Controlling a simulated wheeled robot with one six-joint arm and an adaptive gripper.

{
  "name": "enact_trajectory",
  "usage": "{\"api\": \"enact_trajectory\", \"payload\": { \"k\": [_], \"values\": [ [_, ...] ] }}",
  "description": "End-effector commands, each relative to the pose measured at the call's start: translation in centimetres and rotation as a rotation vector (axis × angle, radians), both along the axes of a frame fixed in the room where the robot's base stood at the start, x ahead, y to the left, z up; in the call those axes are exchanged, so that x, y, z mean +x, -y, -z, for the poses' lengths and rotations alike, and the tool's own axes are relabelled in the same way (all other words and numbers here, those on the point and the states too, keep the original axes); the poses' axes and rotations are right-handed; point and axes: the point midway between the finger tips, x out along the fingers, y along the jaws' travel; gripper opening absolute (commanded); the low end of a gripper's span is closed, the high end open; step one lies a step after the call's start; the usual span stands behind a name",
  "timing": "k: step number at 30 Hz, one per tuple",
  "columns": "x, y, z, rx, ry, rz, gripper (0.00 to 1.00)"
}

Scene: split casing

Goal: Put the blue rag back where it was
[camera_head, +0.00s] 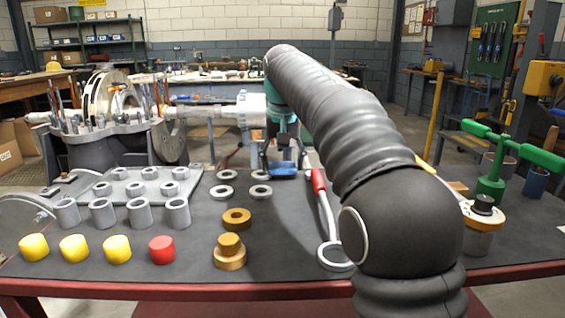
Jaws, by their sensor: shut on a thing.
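The blue rag (285,169) is a small dark blue patch near the far middle of the dark tabletop (200,258). My gripper (284,158) points down over it and is shut on it. The gripper is small and dark here, partly hidden by my arm, which reaches in from the bottom right. I cannot tell whether the rag touches the tabletop or hangs just above it.
A red-handled wrench (326,215) lies close right. A green-handled tool (492,180) and a jar (482,235) stand far right.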

Motion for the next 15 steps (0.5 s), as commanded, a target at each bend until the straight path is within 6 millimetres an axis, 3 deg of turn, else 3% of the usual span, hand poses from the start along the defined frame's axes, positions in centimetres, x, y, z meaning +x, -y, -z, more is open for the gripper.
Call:
{"api": "enact_trajectory", "payload": {
  "k": [2,3,6,15],
  "values": [
    [-0.01,0.00,0.25,0.000,0.000,0.000,0.26],
    [-0.01,0.00,0.23,0.000,0.000,0.000,0.77],
    [-0.01,0.00,0.21,0.000,0.000,0.000,0.97],
    [0.00,0.00,0.18,0.000,0.000,0.000,0.97]
  ]
}}
